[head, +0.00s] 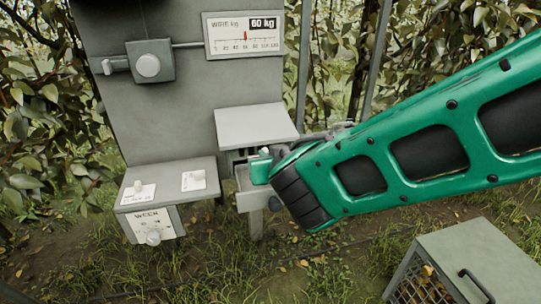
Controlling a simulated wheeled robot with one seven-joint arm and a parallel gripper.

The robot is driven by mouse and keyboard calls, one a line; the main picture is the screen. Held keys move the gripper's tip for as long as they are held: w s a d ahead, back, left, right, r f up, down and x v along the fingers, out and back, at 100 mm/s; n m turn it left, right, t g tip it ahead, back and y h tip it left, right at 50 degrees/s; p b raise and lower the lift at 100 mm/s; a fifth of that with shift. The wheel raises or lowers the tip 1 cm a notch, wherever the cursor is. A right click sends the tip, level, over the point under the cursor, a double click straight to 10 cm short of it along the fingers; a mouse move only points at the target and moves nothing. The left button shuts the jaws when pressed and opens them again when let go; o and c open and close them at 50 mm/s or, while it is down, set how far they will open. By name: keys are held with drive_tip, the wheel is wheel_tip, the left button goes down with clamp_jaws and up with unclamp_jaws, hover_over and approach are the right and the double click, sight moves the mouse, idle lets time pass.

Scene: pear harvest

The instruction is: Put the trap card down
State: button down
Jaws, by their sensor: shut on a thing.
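My green arm reaches in from the right of the head view, and its black wrist joint stands in front of the grey station. The end of my gripper (262,168) shows only in part, at the small grey tray (246,201) under a sloping grey roof plate (255,127). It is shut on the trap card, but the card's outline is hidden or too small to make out. The fingertips cannot be told apart. I cannot tell whether the card touches the tray.
A grey shelf (170,183) at left carries two small white labels with pegs, and a "WEEK" dial (153,236) is below. A gauge (244,36) and knob (148,65) are on the panel. A grey mesh crate (487,262) stands at lower right. Foliage surrounds the station.

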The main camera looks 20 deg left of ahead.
drive_tip(key=shift+f, duration=3.4)
drive_tip(key=shift+f, duration=0.25)
